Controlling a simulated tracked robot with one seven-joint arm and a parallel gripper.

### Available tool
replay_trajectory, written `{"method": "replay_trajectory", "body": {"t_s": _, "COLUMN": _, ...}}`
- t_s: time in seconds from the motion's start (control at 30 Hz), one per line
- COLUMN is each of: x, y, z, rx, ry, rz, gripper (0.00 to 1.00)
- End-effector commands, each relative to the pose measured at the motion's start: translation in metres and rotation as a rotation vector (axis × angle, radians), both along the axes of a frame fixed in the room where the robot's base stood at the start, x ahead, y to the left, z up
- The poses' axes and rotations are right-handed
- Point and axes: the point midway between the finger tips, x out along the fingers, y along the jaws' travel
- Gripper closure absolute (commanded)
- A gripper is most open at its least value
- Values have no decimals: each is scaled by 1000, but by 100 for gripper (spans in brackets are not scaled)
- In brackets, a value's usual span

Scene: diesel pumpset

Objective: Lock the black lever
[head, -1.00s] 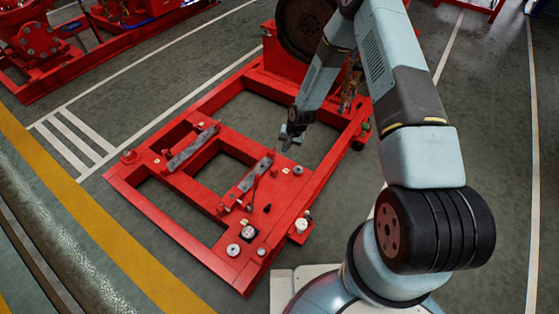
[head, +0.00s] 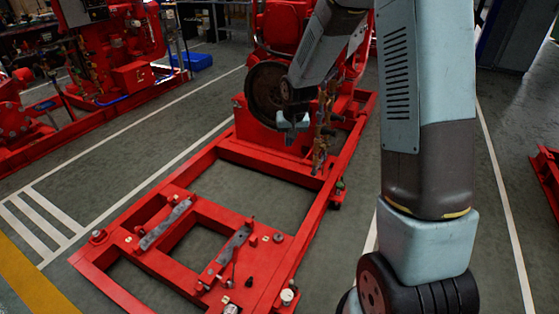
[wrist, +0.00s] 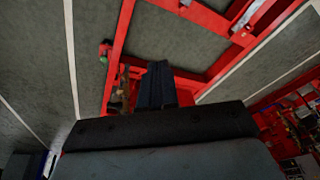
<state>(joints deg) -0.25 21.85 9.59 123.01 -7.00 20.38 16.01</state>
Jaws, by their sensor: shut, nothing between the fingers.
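My gripper (head: 292,130) hangs in front of the dark round flywheel (head: 268,95) in the head view, above the red frame (head: 283,240). In the wrist view its dark fingers (wrist: 157,84) are together with nothing between them. I cannot pick out the black lever for certain. A thin dark rod (head: 233,272) stands up from the near part of the red frame, well below and left of my gripper. Small valves and pipes (head: 322,130) sit just right of my gripper, and one of these parts could also be the lever.
Two grey metal bars (head: 165,224) (head: 235,244) lie across the frame's near part. Another red pumpset (head: 125,50) stands at the back left, with a blue tray (head: 195,62) beside it.

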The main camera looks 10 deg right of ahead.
Motion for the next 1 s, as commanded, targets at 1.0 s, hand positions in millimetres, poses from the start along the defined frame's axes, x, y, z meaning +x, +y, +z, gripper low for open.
{"method": "replay_trajectory", "body": {"t_s": 1.0, "x": -214, "y": -72, "z": 236, "rx": -85, "ry": -170, "rz": -8, "gripper": 100}}
